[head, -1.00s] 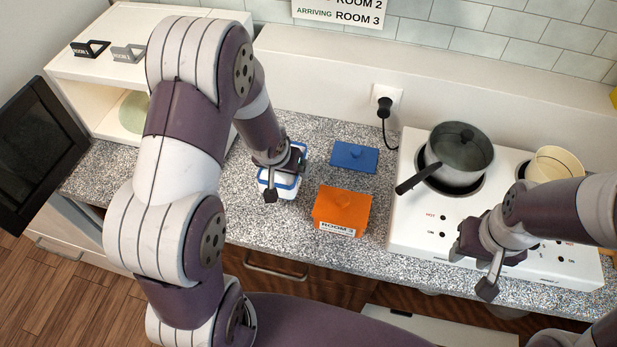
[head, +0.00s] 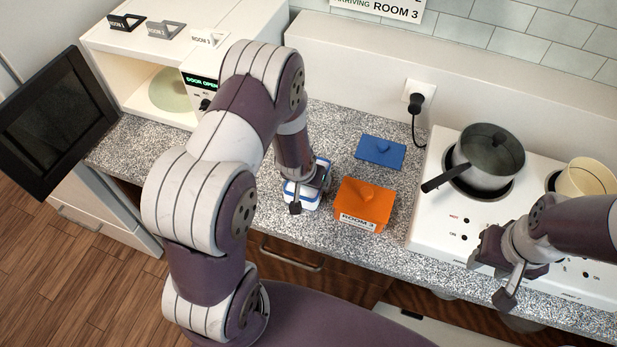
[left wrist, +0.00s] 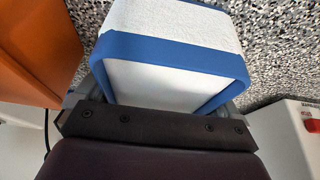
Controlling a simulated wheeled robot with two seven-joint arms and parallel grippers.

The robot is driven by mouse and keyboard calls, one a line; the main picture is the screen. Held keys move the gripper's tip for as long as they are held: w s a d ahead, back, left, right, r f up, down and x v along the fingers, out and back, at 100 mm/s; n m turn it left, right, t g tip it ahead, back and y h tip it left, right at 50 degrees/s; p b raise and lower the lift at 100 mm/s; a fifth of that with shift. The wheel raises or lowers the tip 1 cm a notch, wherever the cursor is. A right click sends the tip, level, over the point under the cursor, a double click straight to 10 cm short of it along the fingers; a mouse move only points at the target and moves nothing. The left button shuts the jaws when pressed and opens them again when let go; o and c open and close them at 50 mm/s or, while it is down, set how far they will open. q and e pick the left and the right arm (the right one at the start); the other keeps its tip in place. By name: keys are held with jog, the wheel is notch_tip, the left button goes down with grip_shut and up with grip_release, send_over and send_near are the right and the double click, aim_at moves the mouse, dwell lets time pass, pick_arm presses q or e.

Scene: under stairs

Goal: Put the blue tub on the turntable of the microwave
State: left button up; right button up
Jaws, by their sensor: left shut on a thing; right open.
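The blue tub (head: 303,197), blue-rimmed with white inside, is at the counter, left of an orange box. My left gripper (head: 310,188) is shut on it from above; its far side is partly hidden by the hand. In the left wrist view the tub (left wrist: 175,60) sits between the fingers. I cannot tell whether it touches the counter. The white microwave (head: 127,58) stands at the left with its dark door (head: 55,130) swung open. Its pale green turntable (head: 170,92) shows inside, empty where visible. My right gripper (head: 490,281) is open and empty over the hob's front.
A blue lid (head: 381,152) lies behind the orange box (head: 363,204) labelled ROOM 3. A lidded pot (head: 488,158) and a cream bowl (head: 588,177) stand on the white hob (head: 440,205). Speckled counter (head: 140,145) is clear in front of the microwave.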

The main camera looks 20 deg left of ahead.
pick_arm(q)
jog(key=shift+f, duration=0.1)
jog(key=o, duration=1.1)
jog(key=shift+f, duration=0.1)
